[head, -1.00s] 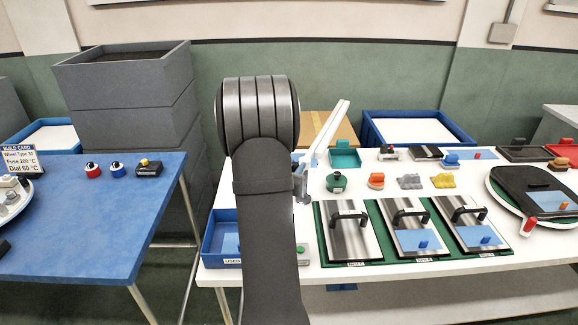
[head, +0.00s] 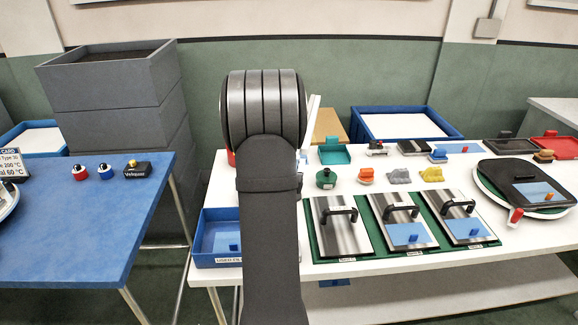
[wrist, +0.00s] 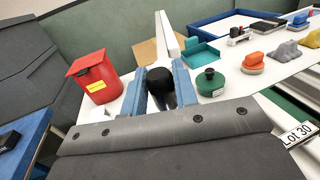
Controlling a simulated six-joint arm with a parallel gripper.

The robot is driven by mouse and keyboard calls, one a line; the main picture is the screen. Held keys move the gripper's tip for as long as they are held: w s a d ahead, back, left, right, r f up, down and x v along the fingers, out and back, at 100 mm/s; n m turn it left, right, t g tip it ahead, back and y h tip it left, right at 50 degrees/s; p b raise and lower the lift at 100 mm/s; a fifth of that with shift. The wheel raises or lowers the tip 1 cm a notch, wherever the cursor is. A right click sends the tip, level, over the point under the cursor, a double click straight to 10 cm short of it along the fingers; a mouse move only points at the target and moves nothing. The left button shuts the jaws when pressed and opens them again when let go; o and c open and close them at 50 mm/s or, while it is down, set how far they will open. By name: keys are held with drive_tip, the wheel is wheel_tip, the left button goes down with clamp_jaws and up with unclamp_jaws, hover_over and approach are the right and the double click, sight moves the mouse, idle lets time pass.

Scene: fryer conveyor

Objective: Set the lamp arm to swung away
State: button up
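The lamp arm is a white bar (wrist: 166,38) that rises beyond my fingers in the wrist view. In the head view only a thin strip of the lamp arm (head: 312,120) shows beside my dark wrist, and the rest is hidden. A black rounded knob (wrist: 160,84) stands at the near end of the bar. My gripper (wrist: 160,80) has a blue finger on each side of this knob, with no clear gap, and looks shut on it. In the head view my fingers are mostly hidden behind my own arm.
A red bin (wrist: 94,78) stands left of my fingers, and a green round pot (wrist: 210,82) stands close on the right. A teal tray (head: 334,155) lies behind. Lidded metal plates (head: 340,226) fill the front. A blue bin (head: 216,238) is at the front left.

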drive_tip(key=o, duration=0.3)
drive_tip(key=shift+s, duration=0.1)
drive_tip(key=v, duration=1.7)
drive_tip(key=shift+a, duration=0.1)
